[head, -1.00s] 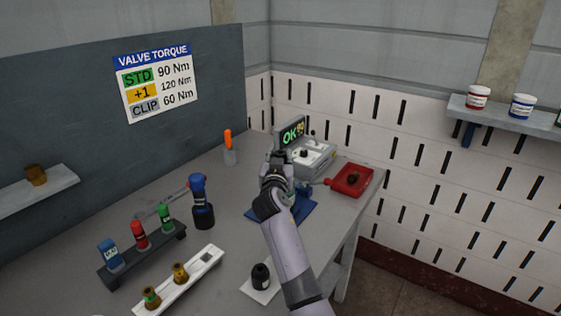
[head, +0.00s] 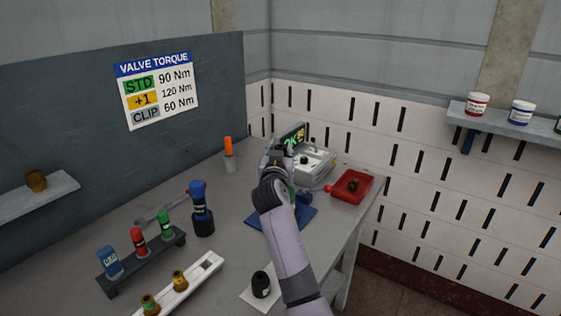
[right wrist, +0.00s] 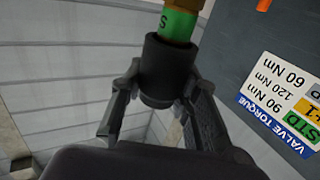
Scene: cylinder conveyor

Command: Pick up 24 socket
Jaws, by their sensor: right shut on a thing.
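My right gripper (head: 279,156) is raised over the bench's far part, in front of the test device (head: 316,163). In the right wrist view, its fingers (right wrist: 157,92) are shut on a black sleeve (right wrist: 166,60). A brass part with a green band (right wrist: 179,24) marked "S" sits in the sleeve's end. A black socket (head: 261,284) stands on a white sheet near the front edge. Blue (head: 109,262), red (head: 138,240) and green (head: 165,224) pieces stand in a dark rack. I cannot read a 24 on any of them. My left gripper is out of view.
A white tray (head: 208,263) with brass valves lies at the front. A blue-handled tool (head: 199,200) stands mid-bench. A blue mat (head: 260,222) lies under my arm. A red tray (head: 358,180) is right of the device, and an orange-handled tool (head: 228,147) stands in a cup.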

